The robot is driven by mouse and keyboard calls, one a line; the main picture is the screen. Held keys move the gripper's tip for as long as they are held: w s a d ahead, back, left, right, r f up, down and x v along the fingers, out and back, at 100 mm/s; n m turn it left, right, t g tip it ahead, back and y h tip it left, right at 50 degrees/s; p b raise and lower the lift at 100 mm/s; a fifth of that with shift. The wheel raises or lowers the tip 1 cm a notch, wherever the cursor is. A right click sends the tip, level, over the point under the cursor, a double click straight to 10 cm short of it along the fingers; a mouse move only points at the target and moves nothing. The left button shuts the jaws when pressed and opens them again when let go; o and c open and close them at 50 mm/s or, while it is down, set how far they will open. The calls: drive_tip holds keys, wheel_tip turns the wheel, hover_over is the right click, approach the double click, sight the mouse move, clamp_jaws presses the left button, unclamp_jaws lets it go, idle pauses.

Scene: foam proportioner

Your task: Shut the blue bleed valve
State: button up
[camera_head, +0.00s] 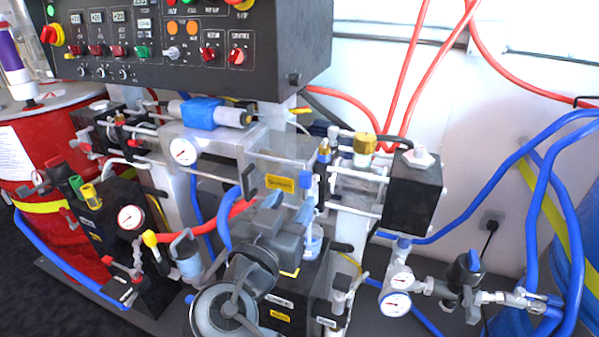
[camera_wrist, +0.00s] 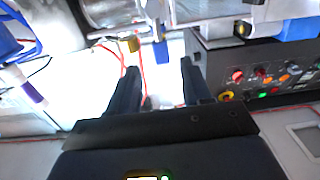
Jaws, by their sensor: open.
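A small blue-handled valve (camera_head: 307,183) stands upright at the middle of the machine in the head view, beside a clear block. I cannot tell from the label whether it is the bleed valve. A blue part that looks like a handle (camera_wrist: 161,54) shows in the upside-down wrist view, beyond my fingertips and beside a brass fitting (camera_wrist: 133,43). My gripper (camera_wrist: 157,78) is open and empty in the wrist view, its two dark fingers apart with a gap to the machine.
A black control panel (camera_head: 200,45) overhangs the machine at upper left and shows at right in the wrist view (camera_wrist: 265,85). Red hoses (camera_head: 400,80) and blue hoses (camera_head: 545,160) cross the right side. A red drum (camera_head: 75,240) stands at left. White gauges (camera_head: 396,304) sit low right.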

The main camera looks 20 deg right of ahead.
sight(304, 180)
drive_tip(key=x, duration=0.2)
drive_tip(key=p+x, duration=0.1)
drive_tip(key=x, duration=0.5)
drive_tip(key=shift+r, duration=0.3)
clamp_jaws()
idle(0.3)
